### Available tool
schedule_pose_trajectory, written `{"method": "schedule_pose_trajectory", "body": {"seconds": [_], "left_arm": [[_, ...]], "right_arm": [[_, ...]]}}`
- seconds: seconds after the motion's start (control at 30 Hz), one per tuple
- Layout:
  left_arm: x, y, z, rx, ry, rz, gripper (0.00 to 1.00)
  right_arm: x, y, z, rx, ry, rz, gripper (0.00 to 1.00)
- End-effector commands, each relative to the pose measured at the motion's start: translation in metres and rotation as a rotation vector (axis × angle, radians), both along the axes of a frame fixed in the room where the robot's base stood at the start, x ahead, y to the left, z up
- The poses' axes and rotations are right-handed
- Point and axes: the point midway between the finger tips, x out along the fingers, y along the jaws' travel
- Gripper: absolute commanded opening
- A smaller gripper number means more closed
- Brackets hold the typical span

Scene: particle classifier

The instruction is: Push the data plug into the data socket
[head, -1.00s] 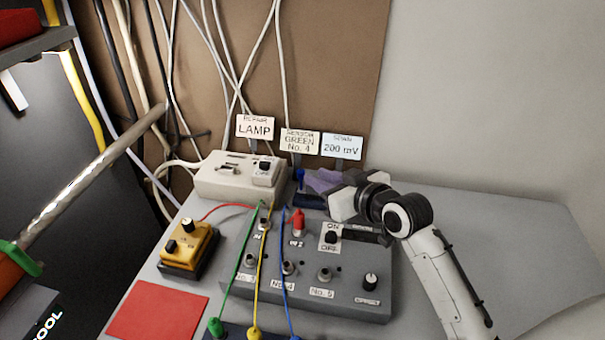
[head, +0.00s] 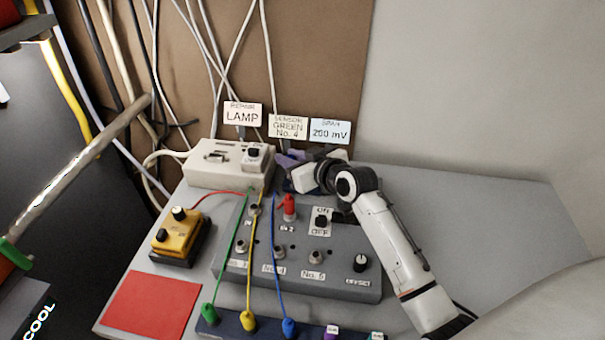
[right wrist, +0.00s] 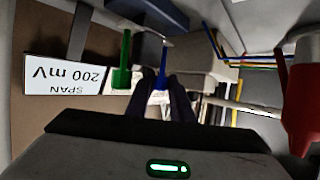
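My right gripper (head: 287,162) is behind the grey switch panel, next to the right side of the beige box (head: 205,178). Its dark fingers (right wrist: 172,98) show in the right wrist view, close together, with a narrow gap. A slim blue upright piece (right wrist: 162,68) stands just beyond their tips, and a green one (right wrist: 122,65) is beside it. Both are at a dark blue block (right wrist: 148,14). I cannot tell whether the fingers touch the blue piece. I cannot make out which part is the data plug or data socket. My left gripper is not in view.
The grey panel (head: 235,262) has a red plug (head: 289,207), several sockets and a switch. Green, yellow and blue leads cross it to plugs at the front. A yellow box (head: 178,236) and a red mat (head: 150,304) lie left. The table (head: 470,215) right of my arm is clear.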

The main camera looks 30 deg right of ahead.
Motion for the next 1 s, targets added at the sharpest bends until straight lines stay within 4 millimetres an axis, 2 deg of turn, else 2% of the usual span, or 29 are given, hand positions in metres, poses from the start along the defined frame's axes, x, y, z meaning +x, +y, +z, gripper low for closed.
{"method": "schedule_pose_trajectory", "body": {"seconds": [0.03,0.17,0.47,0.57,0.8,1.0], "left_arm": [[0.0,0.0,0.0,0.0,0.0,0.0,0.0],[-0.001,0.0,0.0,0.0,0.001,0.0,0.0],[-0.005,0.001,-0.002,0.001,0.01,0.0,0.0],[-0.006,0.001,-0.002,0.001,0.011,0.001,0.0],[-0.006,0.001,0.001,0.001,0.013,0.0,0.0],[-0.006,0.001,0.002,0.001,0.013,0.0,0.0]], "right_arm": [[0.0,0.0,0.0,0.0,0.0,0.0,0.21],[0.0,0.0,0.0,0.001,0.0,0.0,0.0],[0.0,0.0,0.003,0.0,-0.002,0.0,0.0],[0.0,0.0,0.015,0.0,-0.005,0.0,0.0],[0.001,0.0,0.064,-0.001,-0.008,0.0,0.0],[0.0,0.0,0.093,0.001,-0.004,0.0,0.0]]}}
